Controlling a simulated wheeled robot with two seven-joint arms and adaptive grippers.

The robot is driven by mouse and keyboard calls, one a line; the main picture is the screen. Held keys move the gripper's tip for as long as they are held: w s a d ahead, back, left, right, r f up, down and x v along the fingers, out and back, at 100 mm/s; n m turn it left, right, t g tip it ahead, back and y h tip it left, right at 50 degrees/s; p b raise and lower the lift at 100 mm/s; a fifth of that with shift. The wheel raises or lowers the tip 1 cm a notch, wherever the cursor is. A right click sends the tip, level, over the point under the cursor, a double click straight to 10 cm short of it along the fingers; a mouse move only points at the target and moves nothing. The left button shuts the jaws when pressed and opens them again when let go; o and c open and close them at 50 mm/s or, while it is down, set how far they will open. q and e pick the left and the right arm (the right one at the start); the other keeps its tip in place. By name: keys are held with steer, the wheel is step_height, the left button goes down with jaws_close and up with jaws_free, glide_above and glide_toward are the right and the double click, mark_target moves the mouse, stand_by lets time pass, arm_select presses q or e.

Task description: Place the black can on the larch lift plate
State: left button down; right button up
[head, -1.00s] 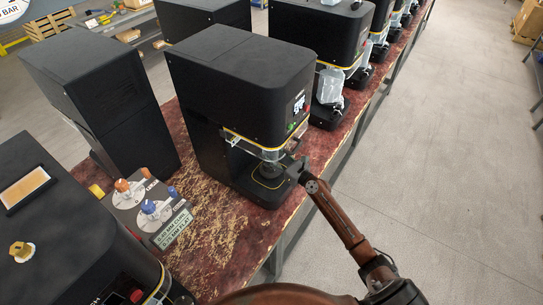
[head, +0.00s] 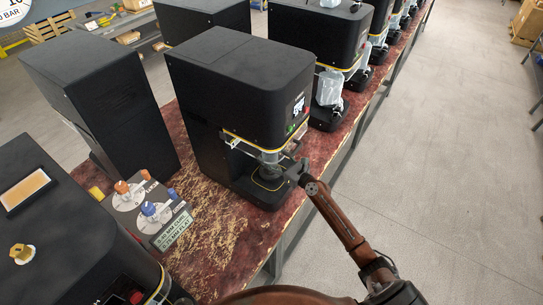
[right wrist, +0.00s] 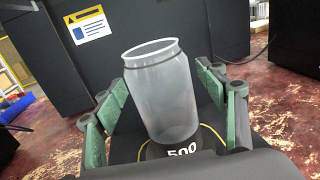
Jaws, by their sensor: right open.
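A grey, open-topped can (right wrist: 162,95) stands between the fingers of my right gripper (right wrist: 164,108) in the right wrist view. It looks grey, not black. The fingers are open, one on each side, with a visible gap at least on the right. The can's base is at a dark round lift plate (right wrist: 182,152) marked "500". In the head view my right gripper (head: 296,172) reaches into the front opening of the near black seamer (head: 240,90), and the lift plate area (head: 268,182) is partly hidden. I cannot read a larch label. My left gripper is not in view.
More black seamers (head: 335,45) stand along the red worn bench (head: 215,225), some with clear covers. A panel with orange and blue knobs (head: 150,212) is left of the near seamer. Another machine (head: 60,240) fills the lower left.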

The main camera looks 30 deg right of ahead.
steer(key=v, duration=1.2)
